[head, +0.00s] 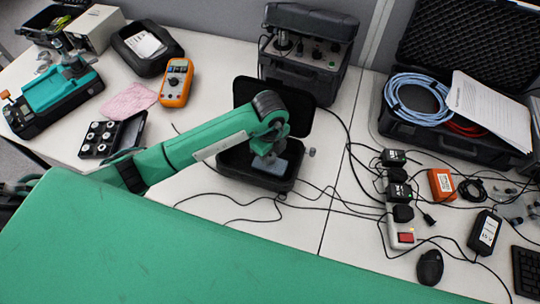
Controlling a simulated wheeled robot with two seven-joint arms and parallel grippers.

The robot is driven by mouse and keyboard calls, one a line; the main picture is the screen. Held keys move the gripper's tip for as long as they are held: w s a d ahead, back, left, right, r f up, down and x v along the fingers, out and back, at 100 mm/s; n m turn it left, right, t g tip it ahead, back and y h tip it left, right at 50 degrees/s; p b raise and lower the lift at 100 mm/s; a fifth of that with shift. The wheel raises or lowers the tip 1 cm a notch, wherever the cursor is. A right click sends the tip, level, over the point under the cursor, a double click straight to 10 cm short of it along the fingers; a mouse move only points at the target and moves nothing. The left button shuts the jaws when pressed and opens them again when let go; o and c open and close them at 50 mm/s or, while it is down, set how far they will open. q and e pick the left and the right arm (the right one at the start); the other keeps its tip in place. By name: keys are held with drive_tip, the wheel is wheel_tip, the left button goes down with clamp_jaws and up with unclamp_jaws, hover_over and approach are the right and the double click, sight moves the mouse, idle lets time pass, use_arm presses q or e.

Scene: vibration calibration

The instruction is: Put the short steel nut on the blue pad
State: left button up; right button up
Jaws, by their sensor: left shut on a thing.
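My left gripper (268,161) points down into the open black case (232,168) at the middle of the table. It is shut on a small grey piece, which looks like the short steel nut but is mostly hidden by the fingers. The blue pad (287,167) lies inside the case, right under and beside the fingertips. I cannot tell whether the held piece touches the pad. Another small grey metal piece (311,152) stands on the table just right of the case. My right gripper is not in view.
A black tray (113,136) with several round metal pieces sits at left, near an orange multimeter (176,82). A black instrument case (305,55) stands behind. Loose cables and a power strip (400,225) cover the right. An open case with blue cable (418,95) is at back right.

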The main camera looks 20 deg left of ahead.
use_arm(q)
drive_tip(key=shift+f, duration=0.95)
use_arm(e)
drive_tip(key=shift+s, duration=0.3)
use_arm(q)
drive_tip(key=o, duration=1)
drive_tip(key=shift+o, duration=0.5)
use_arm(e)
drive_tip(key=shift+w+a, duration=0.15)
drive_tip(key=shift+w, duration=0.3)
use_arm(q)
drive_tip(key=shift+r, duration=0.1)
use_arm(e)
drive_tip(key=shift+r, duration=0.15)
